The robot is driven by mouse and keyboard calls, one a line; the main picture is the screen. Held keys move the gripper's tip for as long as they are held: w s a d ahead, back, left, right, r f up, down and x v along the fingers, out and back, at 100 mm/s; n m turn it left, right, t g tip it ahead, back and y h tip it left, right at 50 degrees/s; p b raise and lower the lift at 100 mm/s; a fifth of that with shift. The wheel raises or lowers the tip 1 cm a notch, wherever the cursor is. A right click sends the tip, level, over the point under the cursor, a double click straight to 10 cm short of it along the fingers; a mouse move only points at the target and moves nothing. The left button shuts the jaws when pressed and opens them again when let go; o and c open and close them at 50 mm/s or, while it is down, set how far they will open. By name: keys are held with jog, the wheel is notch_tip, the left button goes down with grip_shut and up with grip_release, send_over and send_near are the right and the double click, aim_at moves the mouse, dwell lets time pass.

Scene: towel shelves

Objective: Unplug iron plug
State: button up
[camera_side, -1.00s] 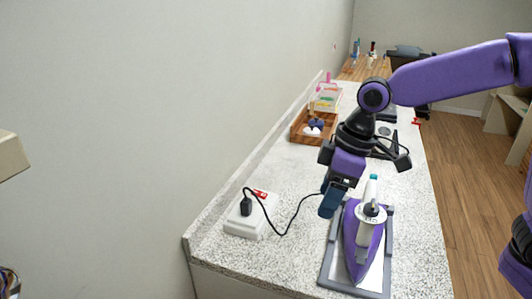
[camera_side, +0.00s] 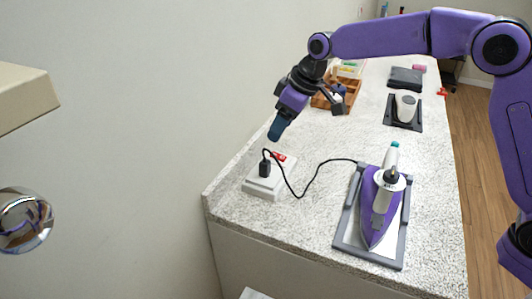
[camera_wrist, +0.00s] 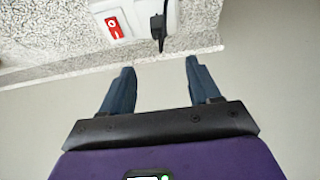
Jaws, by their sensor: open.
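The black iron plug (camera_side: 265,168) stands upright in a white socket box (camera_side: 262,188) with a red switch (camera_side: 279,156). Its black cord (camera_side: 308,188) runs right to the purple and white iron (camera_side: 383,208), which rests on a grey-framed stand (camera_side: 345,238). My gripper (camera_side: 276,132) is above the socket box, apart from the plug. In the wrist view my gripper (camera_wrist: 157,72) has its two dark fingers wide apart and nothing between them. The plug (camera_wrist: 158,25) shows beyond the fingertips, toward the right finger, and the red switch (camera_wrist: 114,28) is left of it.
The wall runs close along the left of the speckled counter (camera_side: 300,228). A wooden tray (camera_side: 352,92) is farther back, and a white object on a dark stand (camera_side: 404,108) is at the back right. The counter between socket box and iron is clear except for the cord.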

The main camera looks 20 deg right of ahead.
aim_at(262, 161)
jog(key=x, duration=1.4)
jog(key=shift+a+f, duration=0.1)
jog(key=shift+f, duration=0.25)
jog(key=shift+c, duration=0.3)
jog(key=c, duration=1)
jog(key=shift+r, duration=2.35)
jog(key=shift+r, duration=2)
